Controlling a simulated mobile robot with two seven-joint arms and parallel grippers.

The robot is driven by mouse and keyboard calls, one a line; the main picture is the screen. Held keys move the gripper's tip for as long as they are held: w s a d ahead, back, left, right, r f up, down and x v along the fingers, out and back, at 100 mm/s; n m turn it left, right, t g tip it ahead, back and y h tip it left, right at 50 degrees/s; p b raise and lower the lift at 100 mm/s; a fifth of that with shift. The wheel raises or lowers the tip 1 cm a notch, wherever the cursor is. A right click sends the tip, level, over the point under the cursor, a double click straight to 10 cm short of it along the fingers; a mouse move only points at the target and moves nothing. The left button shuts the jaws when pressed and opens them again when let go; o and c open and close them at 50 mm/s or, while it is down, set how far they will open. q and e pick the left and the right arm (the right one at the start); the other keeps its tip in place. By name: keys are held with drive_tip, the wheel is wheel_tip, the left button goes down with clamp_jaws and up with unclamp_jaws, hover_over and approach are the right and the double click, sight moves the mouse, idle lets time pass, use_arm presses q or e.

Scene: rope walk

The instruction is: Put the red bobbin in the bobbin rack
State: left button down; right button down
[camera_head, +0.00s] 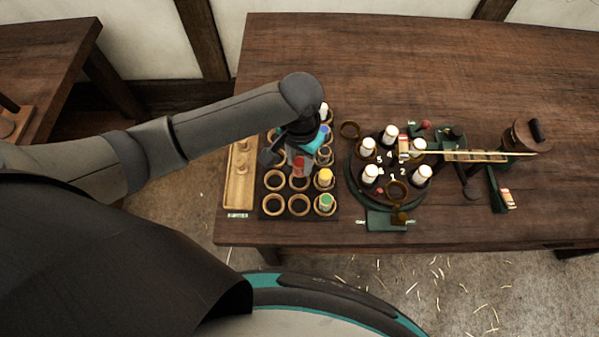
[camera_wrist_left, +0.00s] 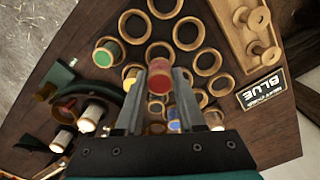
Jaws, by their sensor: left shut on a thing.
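The red bobbin (camera_head: 299,167) is gripped in my left gripper (camera_head: 299,152), over the middle column of the bobbin rack (camera_head: 272,191). In the left wrist view the red bobbin (camera_wrist_left: 159,76) is upright between the two fingers of the left gripper (camera_wrist_left: 158,92), its round red end facing the camera. I cannot tell how high it is above the rack. The rack is dark with rows of wooden rings; several near rings are empty. A yellow bobbin (camera_head: 325,178) and a green one (camera_head: 325,203) stand in its right column. My right gripper is out of view.
A shallow wooden tray (camera_head: 238,192) with wooden spools lies left of the rack. Right of it stands a round dark carousel (camera_head: 365,200) with white bobbins and numbers. A lidded wooden pot (camera_head: 527,137) stands farther right. The table's back right is clear.

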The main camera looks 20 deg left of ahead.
sight(300, 173)
use_arm(q)
drive_tip(key=shift+f+b, duration=0.65)
drive_tip(key=shift+f, duration=2.15)
drive_tip(key=shift+f, duration=0.15)
drive_tip(key=c, duration=0.5)
unclamp_jaws()
wheel_tip(300, 173, up, 12)
drive_tip(key=p, duration=0.3)
